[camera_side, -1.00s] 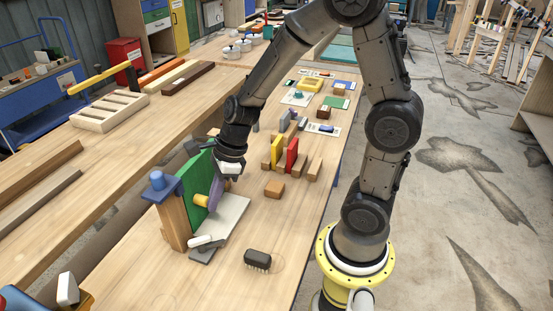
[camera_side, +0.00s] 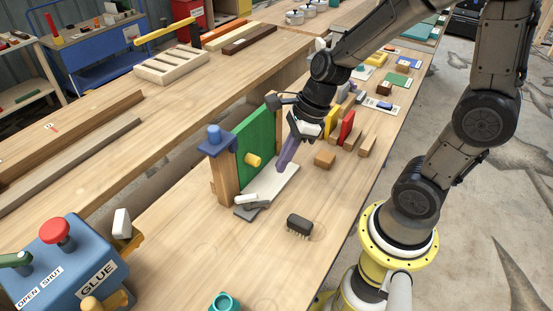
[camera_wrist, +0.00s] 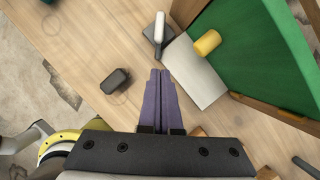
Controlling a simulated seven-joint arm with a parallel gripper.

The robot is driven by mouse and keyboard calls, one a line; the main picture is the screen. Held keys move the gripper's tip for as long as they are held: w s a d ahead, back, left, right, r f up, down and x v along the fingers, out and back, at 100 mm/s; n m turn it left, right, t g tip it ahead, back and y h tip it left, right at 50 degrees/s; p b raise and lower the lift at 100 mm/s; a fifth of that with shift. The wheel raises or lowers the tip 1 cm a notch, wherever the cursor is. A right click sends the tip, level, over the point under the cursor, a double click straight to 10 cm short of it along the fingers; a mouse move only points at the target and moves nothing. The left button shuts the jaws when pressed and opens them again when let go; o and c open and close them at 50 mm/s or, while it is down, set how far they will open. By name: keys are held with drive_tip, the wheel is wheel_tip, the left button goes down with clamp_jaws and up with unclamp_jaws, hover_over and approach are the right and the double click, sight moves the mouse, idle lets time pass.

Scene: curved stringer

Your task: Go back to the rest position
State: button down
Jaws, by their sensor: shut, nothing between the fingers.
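My gripper (camera_side: 285,158) hangs over the bench, just right of the green upright panel (camera_side: 256,137). Its purple fingers are together with nothing between them, and they point down toward the white plate (camera_side: 270,185). In the wrist view the closed fingers (camera_wrist: 158,80) reach toward the near edge of the same plate (camera_wrist: 192,70). The fingers look apart from the panel and its yellow peg (camera_side: 253,161). No marker of a rest position shows.
A wooden post with a blue cap (camera_side: 214,140) stands left of the panel. A blue glue box (camera_side: 65,265) with a red knob stands front left. Bench between brush and box is mostly clear.

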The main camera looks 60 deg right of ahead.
drive_tip(key=s+r+n+t, duration=0.2)
drive_tip(key=s+r+n, duration=0.4)
drive_tip(key=r, duration=0.5)
drive_tip(key=s+d+n+h, duration=0.1)
drive_tip(key=n, duration=0.6)
drive_tip(key=s+d+n+h, duration=0.1)
drive_tip(key=s+n, duration=0.1)
drive_tip(key=n, duration=0.5)
drive_tip(key=s+d+n+h, duration=0.1)
drive_tip(key=s+n, duration=0.1)
drive_tip(key=n, duration=0.5)
drive_tip(key=shift+r, duration=0.35)
